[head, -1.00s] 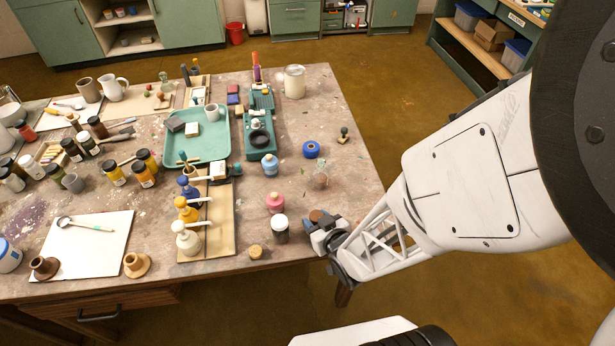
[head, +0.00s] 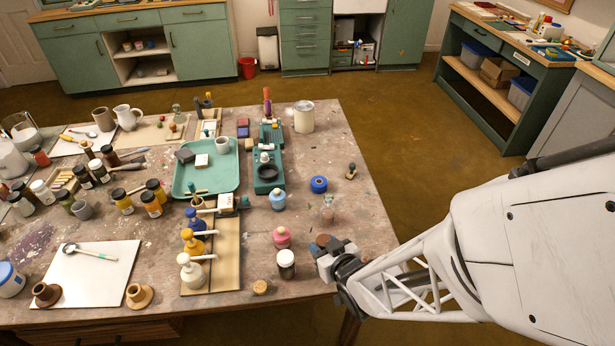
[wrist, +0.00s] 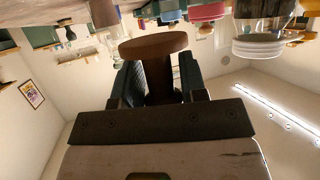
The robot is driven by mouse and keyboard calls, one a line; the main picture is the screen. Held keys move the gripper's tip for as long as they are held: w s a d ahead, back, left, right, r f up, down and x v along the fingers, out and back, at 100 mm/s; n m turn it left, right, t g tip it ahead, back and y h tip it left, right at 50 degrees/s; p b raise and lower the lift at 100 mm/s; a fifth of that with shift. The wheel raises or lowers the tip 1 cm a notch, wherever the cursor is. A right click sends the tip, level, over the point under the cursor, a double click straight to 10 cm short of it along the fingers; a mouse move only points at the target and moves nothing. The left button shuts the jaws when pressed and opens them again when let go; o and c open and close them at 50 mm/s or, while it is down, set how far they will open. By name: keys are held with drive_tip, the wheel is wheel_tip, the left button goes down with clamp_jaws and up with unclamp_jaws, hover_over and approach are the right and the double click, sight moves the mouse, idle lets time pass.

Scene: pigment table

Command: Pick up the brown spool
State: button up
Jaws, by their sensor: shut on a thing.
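The brown spool (head: 322,240) is at my gripper (head: 326,252), by the table's front right corner. In the wrist view, which shows the table upside down, its round brown flange (wrist: 153,45) shows beyond the fingertips. Its darker middle lies between the two dark fingers of my gripper (wrist: 158,80), which are shut on it. I cannot tell for sure how far it is above the table. A white-lidded jar (head: 286,263) stands just left of my gripper.
Pump bottles (head: 191,270) are farther left. The table's right edge is close to my gripper; bare tabletop (head: 345,215) lies behind it.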

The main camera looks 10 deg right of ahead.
sight(324, 240)
drive_tip(key=shift+r, duration=2.3)
